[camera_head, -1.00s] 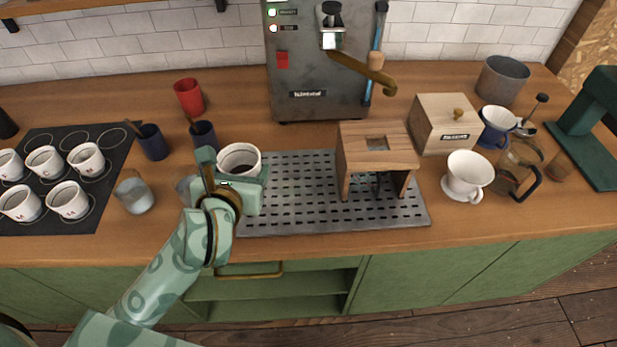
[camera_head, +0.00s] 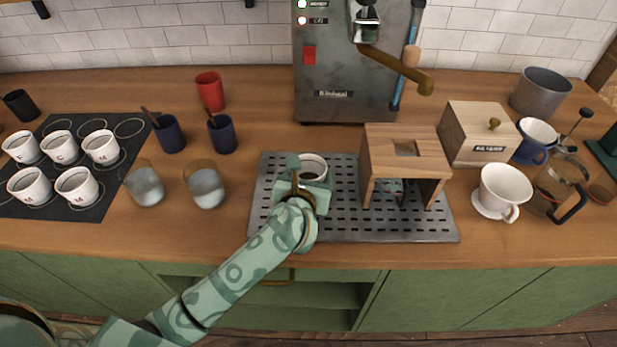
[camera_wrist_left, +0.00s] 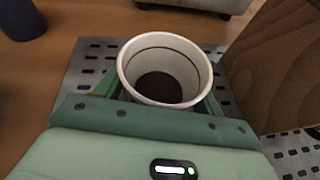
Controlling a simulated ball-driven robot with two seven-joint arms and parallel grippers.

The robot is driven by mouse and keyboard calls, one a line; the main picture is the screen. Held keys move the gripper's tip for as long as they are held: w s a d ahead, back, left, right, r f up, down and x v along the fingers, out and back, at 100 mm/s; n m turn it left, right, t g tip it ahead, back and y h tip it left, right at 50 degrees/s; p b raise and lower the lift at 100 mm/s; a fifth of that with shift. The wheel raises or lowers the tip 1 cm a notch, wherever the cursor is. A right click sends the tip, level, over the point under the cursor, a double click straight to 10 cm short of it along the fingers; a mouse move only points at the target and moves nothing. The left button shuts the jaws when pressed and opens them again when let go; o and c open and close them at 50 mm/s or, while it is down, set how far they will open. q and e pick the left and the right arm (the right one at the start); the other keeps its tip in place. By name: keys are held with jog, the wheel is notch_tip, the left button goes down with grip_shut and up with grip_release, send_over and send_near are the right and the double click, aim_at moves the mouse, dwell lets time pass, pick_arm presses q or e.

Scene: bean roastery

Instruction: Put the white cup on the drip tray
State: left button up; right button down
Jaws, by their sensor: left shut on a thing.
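The white cup (camera_head: 313,166) has dark contents and is held between the jaws of my left gripper (camera_head: 303,183). In the left wrist view the cup (camera_wrist_left: 165,66) sits upright between the two green fingers. The drip tray (camera_head: 420,228) is a grey slotted metal plate on the counter. The cup and gripper are over the left part of the tray, which also shows in the wrist view (camera_wrist_left: 90,62). I cannot tell whether the cup's base touches the tray, because the gripper hides it. My right gripper is not in view.
A wooden stand (camera_head: 405,150) stands on the tray, right of the cup. The metal machine (camera_head: 345,85) is behind. Two glasses (camera_head: 205,188) and dark blue cups (camera_head: 221,135) stand to the left. A white dripper (camera_head: 503,188) is to the right. The tray's front strip is clear.

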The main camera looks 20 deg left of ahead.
pick_arm(q)
jog(key=shift+r, duration=0.1)
jog(key=o, duration=1.1)
jog(key=p+v, duration=0.2)
jog(key=v, duration=1)
jog(key=shift+s, duration=0.1)
